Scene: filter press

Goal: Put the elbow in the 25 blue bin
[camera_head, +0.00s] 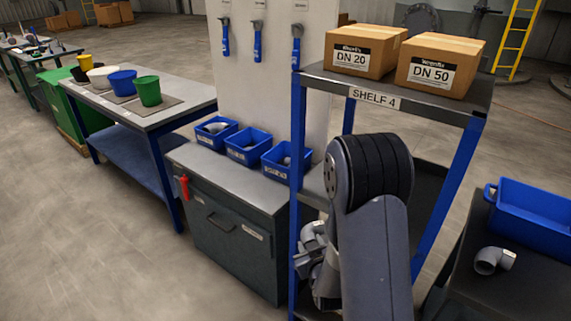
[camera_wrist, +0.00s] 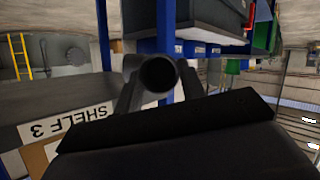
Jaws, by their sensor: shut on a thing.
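My gripper (camera_head: 316,262) is low beside the shelf rack's left post, partly hidden by my arm. It is shut on a grey pipe elbow (camera_head: 313,235). In the wrist view the elbow's round open end (camera_wrist: 159,74) shows between the fingers (camera_wrist: 157,85). Three small blue bins stand in a row on a grey cabinet: the left bin (camera_head: 214,134), the middle bin (camera_head: 247,150) and the right bin (camera_head: 285,163). Their front labels are too small to read surely. Grey parts show inside the left and right bins. The held elbow is right of and below the row.
The shelf rack (camera_head: 372,97) bears DN 20 (camera_head: 358,52) and DN 50 (camera_head: 437,68) boxes; its blue post stands close to the right bin. Another grey elbow (camera_head: 493,260) lies on a dark table beside a larger blue crate (camera_head: 535,215).

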